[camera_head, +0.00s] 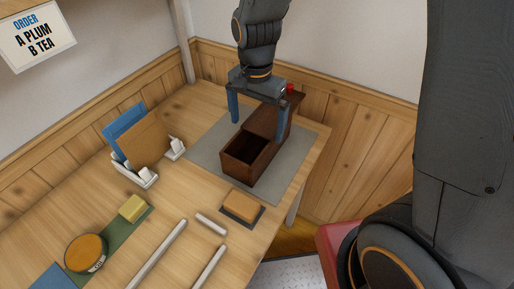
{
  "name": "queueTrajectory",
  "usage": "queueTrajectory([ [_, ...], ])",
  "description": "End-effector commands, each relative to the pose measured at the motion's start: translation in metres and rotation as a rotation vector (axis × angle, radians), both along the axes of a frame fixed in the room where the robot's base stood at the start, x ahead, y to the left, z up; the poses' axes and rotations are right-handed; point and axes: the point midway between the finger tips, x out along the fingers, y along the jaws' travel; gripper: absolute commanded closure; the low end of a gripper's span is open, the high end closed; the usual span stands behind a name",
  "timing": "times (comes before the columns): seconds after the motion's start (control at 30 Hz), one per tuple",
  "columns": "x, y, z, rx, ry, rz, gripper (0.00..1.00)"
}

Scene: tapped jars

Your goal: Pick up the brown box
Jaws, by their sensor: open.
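The brown box (238,168) is a long dark wooden box on a grey mat (205,145) near the right end of the table. Its near part is open at the top and shows a dark inside. A flat brown panel (268,119) covers its far part. My gripper (258,131) is above the far part of the box, pointing down. Its two blue fingers are wide apart, one on the left and one on the right of the box. I cannot tell whether they touch it. The gripper hides some of the far end.
A tan block (240,205) on a dark pad lies in front of the box. A white holder (133,176) with blue and brown boards stands left. A yellow block (132,208), an orange-topped jar (86,253) and white bars (160,253) lie nearer. Walls close the back.

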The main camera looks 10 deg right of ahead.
Motion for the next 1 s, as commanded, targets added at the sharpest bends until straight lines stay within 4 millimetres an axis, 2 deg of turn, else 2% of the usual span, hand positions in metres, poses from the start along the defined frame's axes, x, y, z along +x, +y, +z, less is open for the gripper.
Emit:
queueTrajectory([
  [0.53, -0.001, 0.000, -0.041, -0.001, 0.002, 0.003, 0.00],
  [0.8, -0.006, -0.002, -0.074, 0.000, 0.003, 0.003, 0.00],
  [1.0, -0.005, -0.002, -0.085, 0.000, 0.000, 0.003, 0.00],
])
